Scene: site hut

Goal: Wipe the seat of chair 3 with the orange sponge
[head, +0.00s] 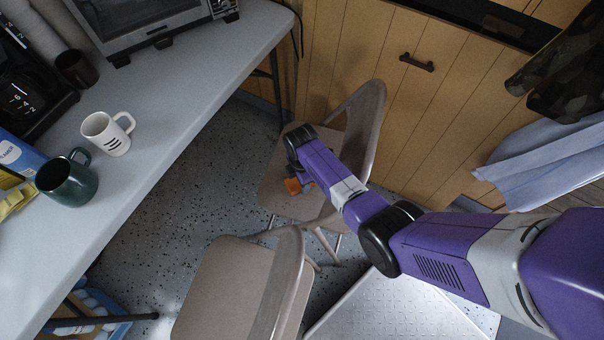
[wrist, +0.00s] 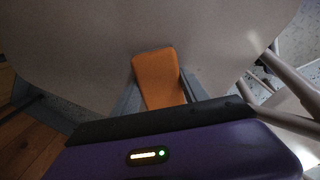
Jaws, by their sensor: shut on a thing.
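The orange sponge (wrist: 157,76) is between the fingers of my gripper (wrist: 160,92), which is shut on it. In the head view the orange sponge (head: 293,187) shows as a small patch below my wrist. My gripper is over the seat of the far chair (head: 273,187), a beige folding chair. That seat (wrist: 90,50) fills much of the wrist view. The sponge is at or just above the seat; I cannot tell whether it touches. My arm hides part of the seat and backrest. No chair number is readable.
A second beige chair (head: 235,285) stands nearer, close to the first. A grey counter (head: 165,130) on the left holds a white mug (head: 106,135), a dark green mug (head: 68,180) and a toaster oven (head: 145,20). Wooden cabinets (head: 400,100) stand behind the far chair. Speckled floor shows between counter and chairs.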

